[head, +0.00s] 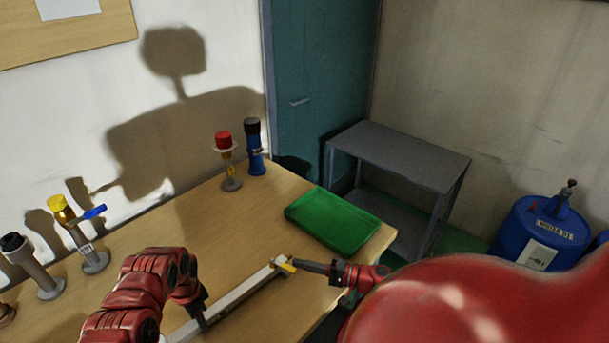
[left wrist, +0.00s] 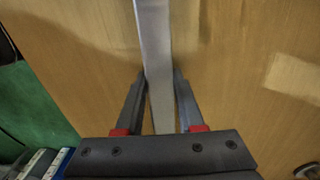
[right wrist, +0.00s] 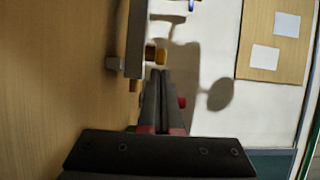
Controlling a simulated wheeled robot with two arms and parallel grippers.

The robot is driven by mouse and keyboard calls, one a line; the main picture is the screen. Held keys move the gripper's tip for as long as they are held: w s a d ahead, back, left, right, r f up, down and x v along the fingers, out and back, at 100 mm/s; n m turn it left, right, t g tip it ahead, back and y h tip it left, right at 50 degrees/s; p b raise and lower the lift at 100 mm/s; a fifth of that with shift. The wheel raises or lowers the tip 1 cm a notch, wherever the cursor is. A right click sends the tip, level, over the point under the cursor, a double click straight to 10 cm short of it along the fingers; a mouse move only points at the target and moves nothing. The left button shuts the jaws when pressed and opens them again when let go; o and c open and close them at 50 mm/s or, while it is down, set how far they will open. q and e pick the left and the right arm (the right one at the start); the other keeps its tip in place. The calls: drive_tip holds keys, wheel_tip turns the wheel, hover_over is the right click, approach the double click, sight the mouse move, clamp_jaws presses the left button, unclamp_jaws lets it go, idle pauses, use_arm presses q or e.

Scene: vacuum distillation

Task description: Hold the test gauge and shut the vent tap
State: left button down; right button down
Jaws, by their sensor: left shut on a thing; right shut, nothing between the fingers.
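A long pale grey bar (head: 245,290), seemingly the test gauge, extends over the front of the table; it also shows in the left wrist view (left wrist: 160,70). My left gripper (head: 203,322) is shut on it, one finger on each side. At the bar's far end is a small yellow part (head: 286,266), possibly the vent tap. My right gripper (head: 299,264) is shut and empty, its tips close beside this part. In the right wrist view the tips lie just below a brass-yellow knob (right wrist: 156,55) by the bar; I cannot tell whether they touch.
A green tray (head: 335,220) lies at the table's right. Behind stand a red-topped post (head: 226,155) and a blue fitting (head: 254,150). At left stand a yellow-topped post with a blue lever (head: 94,212) and a black-topped post (head: 35,270). A grey trolley (head: 400,150) and blue drum (head: 535,235) stand beyond.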

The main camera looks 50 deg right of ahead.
drive_tip(key=shift+s+a+f, duration=0.1)
drive_tip(key=shift+a+f, duration=0.05)
drive_tip(key=shift+s+a+m+t+h, duration=0.1)
drive_tip(key=shift+a+m+t+h, duration=0.15)
drive_tip(key=shift+h, duration=0.2)
drive_tip(key=shift+s+a+m+t+h, duration=0.1)
drive_tip(key=shift+m+t+h, duration=0.05)
drive_tip(key=shift+m+h, duration=0.25)
drive_tip(key=shift+s+a+m+t+h, duration=0.2)
drive_tip(key=shift+a+m+h, duration=0.25)
drive_tip(key=shift+h, duration=0.35)
drive_tip(key=shift+s+a+m+t+h, duration=0.1)
drive_tip(key=shift+a+m+t+h, duration=0.1)
drive_tip(key=shift+m+h, duration=0.45)
drive_tip(key=d, duration=0.4)
drive_tip(key=shift+d, duration=0.3)
drive_tip(key=v, duration=0.9)
drive_tip(key=shift+s+d, duration=0.2)
drive_tip(key=shift+s, duration=0.1)
use_arm(q)
drive_tip(key=shift+c, duration=2.2)
unclamp_jaws()
